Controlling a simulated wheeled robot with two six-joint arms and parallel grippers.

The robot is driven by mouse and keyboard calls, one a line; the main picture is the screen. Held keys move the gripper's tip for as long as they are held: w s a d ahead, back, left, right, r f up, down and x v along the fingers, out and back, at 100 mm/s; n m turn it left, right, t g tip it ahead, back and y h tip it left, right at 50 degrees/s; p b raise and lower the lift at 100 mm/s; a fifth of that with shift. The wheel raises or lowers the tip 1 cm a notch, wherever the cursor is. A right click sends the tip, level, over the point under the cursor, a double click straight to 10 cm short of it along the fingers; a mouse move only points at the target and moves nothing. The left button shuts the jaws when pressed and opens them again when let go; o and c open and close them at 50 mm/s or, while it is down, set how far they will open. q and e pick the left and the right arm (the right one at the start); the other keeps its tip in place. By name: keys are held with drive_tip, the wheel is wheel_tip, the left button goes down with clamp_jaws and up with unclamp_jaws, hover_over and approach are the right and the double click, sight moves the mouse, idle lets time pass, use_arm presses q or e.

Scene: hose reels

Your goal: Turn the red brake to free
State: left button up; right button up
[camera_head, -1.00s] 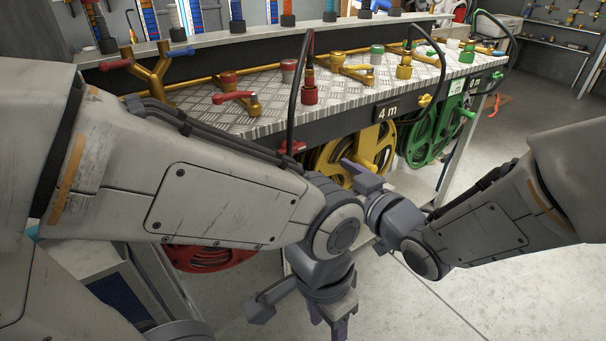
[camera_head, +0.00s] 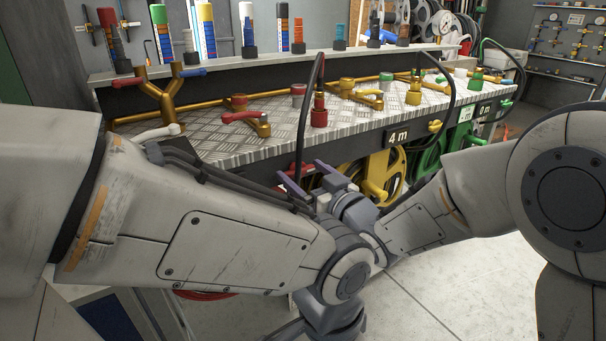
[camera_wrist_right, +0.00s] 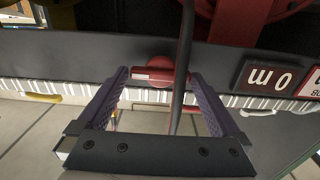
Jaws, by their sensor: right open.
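The red brake (camera_wrist_right: 158,72) is on the dark front panel in the right wrist view. It is a round red knob with a short bar pointing left, pale along its face. My right gripper (camera_wrist_right: 156,78) is open, with its purple fingers on either side of the brake; I cannot tell whether they touch it.
A black hose (camera_wrist_right: 184,60) runs close beside the brake, between my fingers. A red reel (camera_wrist_right: 246,22) shows behind the panel, with a "0 m" sign (camera_wrist_right: 272,78) nearby. Yellow (camera_head: 385,172) and green reels stand to the right. Brass valves stand on the patterned bench top (camera_head: 205,140).

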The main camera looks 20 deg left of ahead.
drive_tip(key=shift+a, duration=0.1)
drive_tip(key=c, duration=1)
drive_tip(key=shift+f+n+b, duration=0.15)
drive_tip(key=shift+n+b, duration=0.9)
drive_tip(key=shift+n, duration=0.05)
drive_tip(key=n+b, duration=0.3)
drive_tip(key=n, duration=0.1)
drive_tip(key=shift+f+b, duration=0.1)
drive_tip(key=shift+b, duration=0.3)
drive_tip(key=n+b, duration=0.7)
drive_tip(key=shift+f+n, duration=0.15)
drive_tip(key=shift+n, duration=0.15)
drive_tip(key=n+b, duration=0.2)
drive_tip(key=shift+n+b, duration=0.3)
drive_tip(key=shift+n, duration=0.1)
drive_tip(key=shift+n+b, duration=0.55)
drive_tip(key=shift+n, duration=0.15)
